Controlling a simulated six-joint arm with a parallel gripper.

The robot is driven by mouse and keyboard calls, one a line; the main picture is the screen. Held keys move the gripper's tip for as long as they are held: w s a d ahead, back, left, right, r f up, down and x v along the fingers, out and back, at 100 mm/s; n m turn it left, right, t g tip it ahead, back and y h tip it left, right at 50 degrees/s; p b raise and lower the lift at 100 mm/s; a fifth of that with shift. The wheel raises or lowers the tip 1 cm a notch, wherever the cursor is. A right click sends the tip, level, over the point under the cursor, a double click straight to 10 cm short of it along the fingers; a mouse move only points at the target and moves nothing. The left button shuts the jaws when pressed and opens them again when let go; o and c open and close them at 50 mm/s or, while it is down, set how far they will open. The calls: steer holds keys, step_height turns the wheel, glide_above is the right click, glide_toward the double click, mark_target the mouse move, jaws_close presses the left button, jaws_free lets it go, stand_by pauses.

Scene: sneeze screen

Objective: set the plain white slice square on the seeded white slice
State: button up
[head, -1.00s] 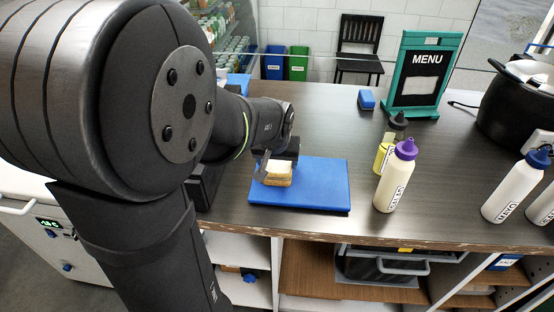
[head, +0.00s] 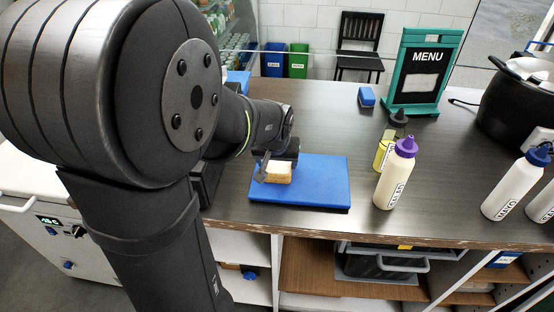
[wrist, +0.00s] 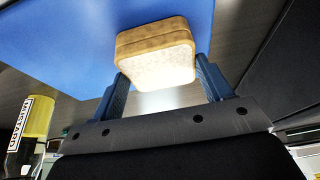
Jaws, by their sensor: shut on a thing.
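Two bread slices show stacked on the blue board in the wrist view. The plain white slice (wrist: 158,66) is the nearer one, with a pale face and tan crust. The seeded white slice (wrist: 150,30) lies against its far side, its edges close to lined up; only its crust edge shows, so its seeds are hidden. My gripper (wrist: 162,72) is shut on the plain slice, one blue finger at each side. In the head view the plain slice (head: 279,166) is at the board's left part, with my gripper (head: 272,163) at it. Any small gap between the slices cannot be told.
The blue board (head: 320,185) lies near the counter's front edge, its right half bare. A purple-capped bottle (head: 396,175) and a yellow bottle (head: 381,155) stand right of it. A menu sign (head: 420,75) and black pot (head: 515,100) stand farther back.

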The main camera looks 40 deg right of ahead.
steer(key=o, duration=1)
steer(key=shift+o, duration=0.2)
steer(key=shift+r, duration=0.1)
steer(key=v, duration=1.7)
steer(key=shift+r, duration=0.1)
steer(key=x, duration=1.7)
steer(key=shift+f, duration=0.2)
steer(key=shift+r, duration=0.1)
